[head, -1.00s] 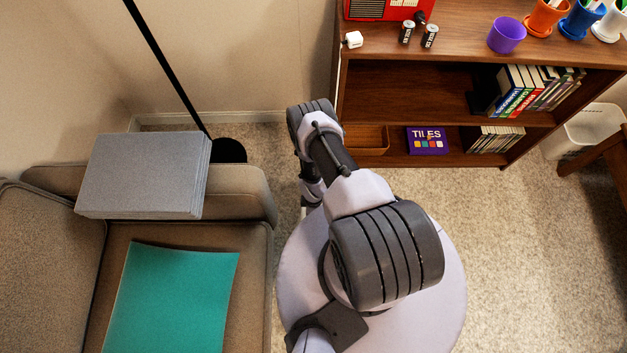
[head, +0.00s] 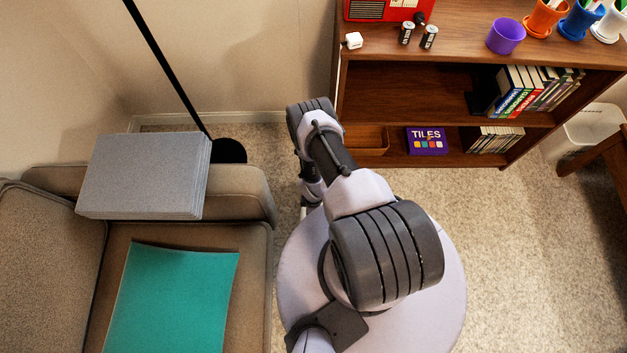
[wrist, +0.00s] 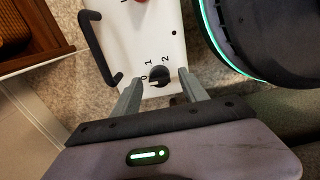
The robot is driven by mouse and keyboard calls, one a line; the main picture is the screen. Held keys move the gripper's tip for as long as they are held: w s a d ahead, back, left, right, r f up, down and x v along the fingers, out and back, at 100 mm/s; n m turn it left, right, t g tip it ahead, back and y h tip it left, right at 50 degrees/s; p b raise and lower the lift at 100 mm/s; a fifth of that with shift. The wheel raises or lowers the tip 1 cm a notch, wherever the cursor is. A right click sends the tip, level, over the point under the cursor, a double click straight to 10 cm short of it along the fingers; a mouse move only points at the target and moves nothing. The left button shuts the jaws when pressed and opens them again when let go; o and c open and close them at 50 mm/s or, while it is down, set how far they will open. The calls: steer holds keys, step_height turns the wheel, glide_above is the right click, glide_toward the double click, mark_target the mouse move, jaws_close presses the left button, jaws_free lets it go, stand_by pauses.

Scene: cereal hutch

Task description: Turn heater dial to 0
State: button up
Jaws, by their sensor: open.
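The heater (wrist: 127,38) shows in the wrist view as a white panel with a black handle on its left side. Its black dial (wrist: 159,75) sits near the panel's lower edge, with the marks 0, 1 and 2 around its left and upper sides. I cannot tell for sure which mark the dial points to. My gripper (wrist: 160,82) is open, with one grey finger on each side of the dial. I cannot tell whether either finger touches it. In the head view, the heater and my gripper are hidden behind my arm.
A wooden shelf (head: 400,90) stands at the upper right. Carpet (head: 530,250) at right is clear.

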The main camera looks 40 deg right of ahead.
step_height(320, 180, up, 17)
steer(key=p, duration=0.8)
steer(key=shift+f, duration=0.1)
